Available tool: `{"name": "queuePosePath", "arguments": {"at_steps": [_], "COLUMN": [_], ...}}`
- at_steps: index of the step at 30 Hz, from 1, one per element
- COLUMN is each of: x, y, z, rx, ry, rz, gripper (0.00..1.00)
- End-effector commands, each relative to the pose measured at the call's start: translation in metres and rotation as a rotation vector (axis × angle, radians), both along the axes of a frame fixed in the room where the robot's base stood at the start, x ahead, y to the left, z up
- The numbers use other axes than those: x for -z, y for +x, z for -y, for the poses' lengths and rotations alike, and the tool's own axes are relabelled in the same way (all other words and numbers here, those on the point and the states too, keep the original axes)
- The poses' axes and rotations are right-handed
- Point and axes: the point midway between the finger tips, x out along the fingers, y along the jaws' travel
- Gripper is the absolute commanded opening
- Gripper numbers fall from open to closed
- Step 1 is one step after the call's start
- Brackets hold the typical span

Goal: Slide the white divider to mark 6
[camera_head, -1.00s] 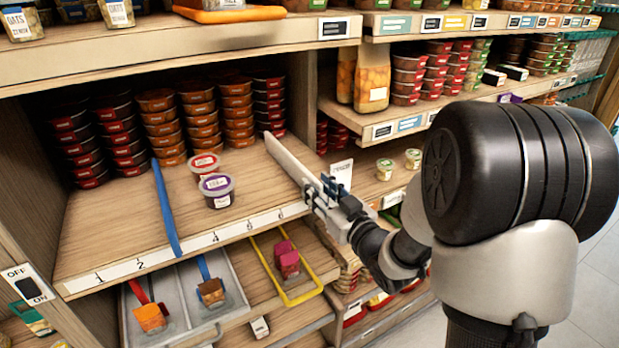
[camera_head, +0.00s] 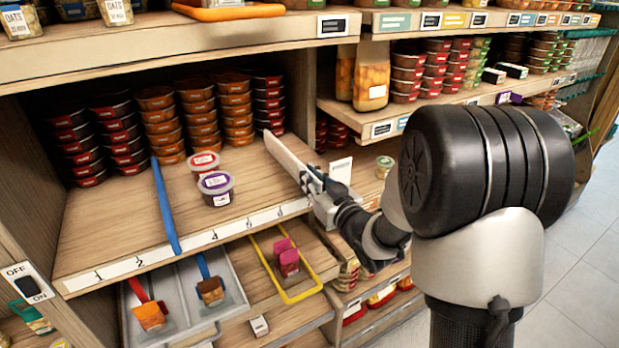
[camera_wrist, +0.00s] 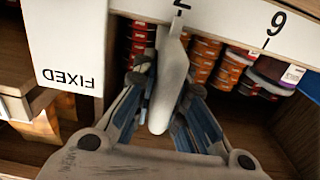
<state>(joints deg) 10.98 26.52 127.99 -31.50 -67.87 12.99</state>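The white divider (camera_head: 285,157) stands on the shelf board, running from the back to the front edge, right of mark 6 (camera_head: 281,212). In the wrist view, its rounded front end (camera_wrist: 168,85) lies between my two fingers. My gripper (camera_head: 316,182) is at the front end, with a finger close against each side, and looks shut on it. In the wrist view, my gripper (camera_wrist: 167,88) covers part of its sides. Mark 6 also shows upside down in the wrist view (camera_wrist: 276,23), right of the divider.
Two loose tubs, red-lidded (camera_head: 205,162) and purple-lidded (camera_head: 216,188), stand left of the divider, with clear board between. A blue divider (camera_head: 167,210) stands farther left. Tub stacks (camera_head: 203,115) fill the back. A FIXED label (camera_wrist: 72,45) hangs beside the divider in the wrist view.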

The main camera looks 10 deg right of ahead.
Motion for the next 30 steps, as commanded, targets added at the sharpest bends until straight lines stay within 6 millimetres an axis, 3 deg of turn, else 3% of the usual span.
{"name": "queuePosePath", "arguments": {"at_steps": [4,20,30], "x": [0.0,0.0,0.002], "y": [0.0,0.0,-0.016], "z": [0.0,-0.001,-0.051], "rx": [0.0,-0.001,-0.005], "ry": [0.0,0.0,0.0], "rz": [0.0,0.0,0.003], "gripper": [0.0,0.0,0.0]}}
